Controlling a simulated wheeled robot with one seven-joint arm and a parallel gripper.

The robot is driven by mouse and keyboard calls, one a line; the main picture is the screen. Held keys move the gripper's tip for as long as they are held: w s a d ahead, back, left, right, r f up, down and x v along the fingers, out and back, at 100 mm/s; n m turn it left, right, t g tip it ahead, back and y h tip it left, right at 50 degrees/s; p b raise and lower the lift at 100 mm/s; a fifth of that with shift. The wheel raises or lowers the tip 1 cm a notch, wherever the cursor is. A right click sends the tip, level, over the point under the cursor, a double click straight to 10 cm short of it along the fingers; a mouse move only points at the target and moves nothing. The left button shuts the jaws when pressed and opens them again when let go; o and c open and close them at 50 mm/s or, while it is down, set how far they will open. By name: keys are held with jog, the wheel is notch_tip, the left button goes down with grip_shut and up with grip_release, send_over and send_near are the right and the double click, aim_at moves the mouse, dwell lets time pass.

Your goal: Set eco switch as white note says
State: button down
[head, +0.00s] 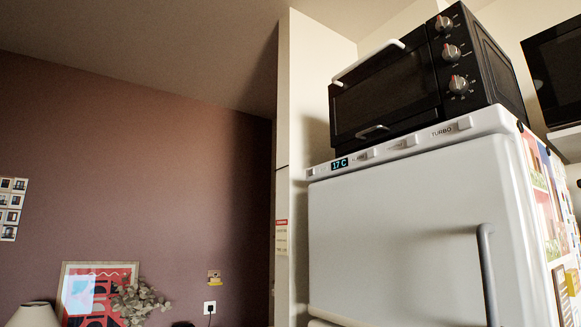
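A white fridge (415,225) stands at the right with a control strip along its top front edge. The strip has a small display (340,163) reading "17 C" and several small switches, among them one (464,124) beside the word "TURBO". The other labels are too small to read, so I cannot tell which switch is eco or its setting. A pale note with a red heading (281,237) is on the narrow wall left of the fridge; its text is unreadable. I cannot tell if it is the white note. My gripper is not in view.
A black oven with several knobs (390,90) sits on top of the fridge. The fridge has a grey vertical handle (487,270). A small yellowish paper (214,276) is on the far wall above a socket (210,307). Pictures and papers cover the fridge's right side (550,200).

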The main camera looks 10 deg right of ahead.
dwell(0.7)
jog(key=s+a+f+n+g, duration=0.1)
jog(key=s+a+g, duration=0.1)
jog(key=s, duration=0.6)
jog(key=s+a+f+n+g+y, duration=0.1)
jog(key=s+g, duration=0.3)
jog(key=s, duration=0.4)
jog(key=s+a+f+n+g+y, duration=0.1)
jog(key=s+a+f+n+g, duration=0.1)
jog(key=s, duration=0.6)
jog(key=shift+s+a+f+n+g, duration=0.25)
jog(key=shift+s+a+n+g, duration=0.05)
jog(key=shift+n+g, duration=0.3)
